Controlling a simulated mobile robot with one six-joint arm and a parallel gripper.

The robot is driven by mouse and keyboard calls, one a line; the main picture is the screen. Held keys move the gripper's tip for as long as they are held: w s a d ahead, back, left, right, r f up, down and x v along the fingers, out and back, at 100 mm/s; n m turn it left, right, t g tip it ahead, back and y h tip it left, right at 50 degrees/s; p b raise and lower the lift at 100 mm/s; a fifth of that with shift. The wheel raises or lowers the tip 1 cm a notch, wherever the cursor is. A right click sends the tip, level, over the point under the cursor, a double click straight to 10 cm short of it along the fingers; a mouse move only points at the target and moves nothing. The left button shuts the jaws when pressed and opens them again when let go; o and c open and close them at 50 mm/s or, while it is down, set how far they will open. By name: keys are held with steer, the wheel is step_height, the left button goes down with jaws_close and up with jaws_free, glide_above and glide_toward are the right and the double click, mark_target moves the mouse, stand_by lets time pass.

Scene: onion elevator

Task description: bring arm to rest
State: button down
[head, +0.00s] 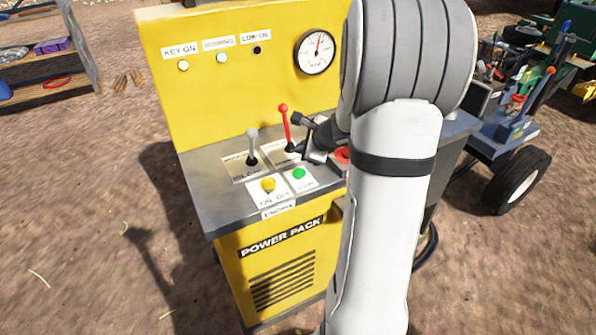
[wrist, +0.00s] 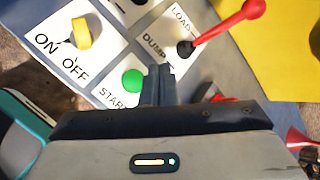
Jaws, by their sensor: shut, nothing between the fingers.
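My gripper (head: 306,120) is near the red-knobbed lever (head: 285,125) of the yellow power pack (head: 225,40) in the head view, with my white and grey arm crossing in front of the panel's right side. In the wrist view my gripper (wrist: 158,70) is shut and empty, its fingertips over the panel beside the green start button (wrist: 133,79). The red lever (wrist: 228,22) stands to the right of the fingers, tilted, by the LOAD and DUMP labels. It looks apart from the fingers in the wrist view.
The panel also has a grey-knobbed lever (head: 252,145) and a yellow ON/OFF switch (head: 268,184). A red button (head: 343,154) is partly hidden by my arm. A wheeled machine (head: 515,130) stands at right, a shelf (head: 50,60) at far left. Dirt ground lies open at left.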

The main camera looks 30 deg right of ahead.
steer(key=shift+a+r, duration=0.15)
steer(key=shift+a, duration=0.05)
steer(key=s+a+r+n+g+y, duration=0.2)
steer(key=s+a+r+n+g, duration=0.25)
steer(key=s+a+n, duration=0.9)
steer(key=s+a+r+n+g+h, duration=0.2)
steer(key=s+a+n+h, duration=0.1)
steer(key=s+n, duration=0.7)
steer(key=shift+s+n+h+p, duration=0.35)
steer(key=shift+s+h, duration=0.25)
steer(key=shift+s, duration=0.15)
